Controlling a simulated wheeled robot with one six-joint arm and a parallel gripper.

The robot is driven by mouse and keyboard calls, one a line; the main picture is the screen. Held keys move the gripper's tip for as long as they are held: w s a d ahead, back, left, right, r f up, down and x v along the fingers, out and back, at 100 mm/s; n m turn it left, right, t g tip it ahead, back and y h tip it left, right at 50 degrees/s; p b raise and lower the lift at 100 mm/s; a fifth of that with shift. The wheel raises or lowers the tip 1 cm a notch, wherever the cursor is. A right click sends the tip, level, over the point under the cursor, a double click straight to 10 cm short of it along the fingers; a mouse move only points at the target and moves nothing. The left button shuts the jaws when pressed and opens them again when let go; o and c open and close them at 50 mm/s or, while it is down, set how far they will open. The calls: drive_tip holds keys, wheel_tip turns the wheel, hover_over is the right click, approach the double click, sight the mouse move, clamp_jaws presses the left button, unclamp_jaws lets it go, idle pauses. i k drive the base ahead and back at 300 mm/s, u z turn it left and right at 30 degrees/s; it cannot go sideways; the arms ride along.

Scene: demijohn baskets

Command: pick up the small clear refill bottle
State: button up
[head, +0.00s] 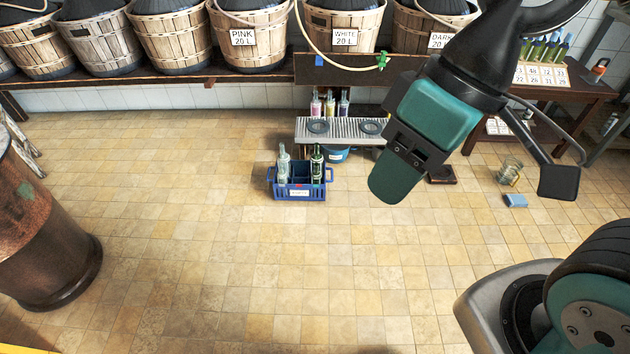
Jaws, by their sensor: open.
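A clear bottle (283,166) stands upright in the left part of a blue crate (299,193) on the floor. A dark green bottle (317,165) stands in the crate's right part. The lower parts of both are hidden by the crate. I cannot tell for sure whether the clear one is the small refill bottle. My teal and black gripper (398,180) hangs to the right of the crate in the picture, open and apart from the bottles. Its fingertips are not clearly seen and nothing shows in its grasp.
Several bottles (330,104) stand behind a slatted metal rack (302,132). Wicker-style baskets (172,38) line the back bench. A glass jar (509,170) and blue sponge (515,200) are on the floor at right. A copper barrel (38,235) stands left. The middle floor is clear.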

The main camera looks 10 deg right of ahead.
sight(282, 176)
drive_tip(key=u, duration=0.2)
drive_tip(key=i, duration=0.3)
drive_tip(key=u, duration=0.8)
drive_tip(key=i, duration=0.8)
drive_tip(key=u, duration=0.5)
drive_tip(key=i, duration=0.8)
drive_tip(key=z, duration=0.4)
drive_tip(key=i, duration=0.8)
drive_tip(key=z, duration=0.9)
drive_tip(key=i, duration=0.4)
drive_tip(key=z, duration=0.25)
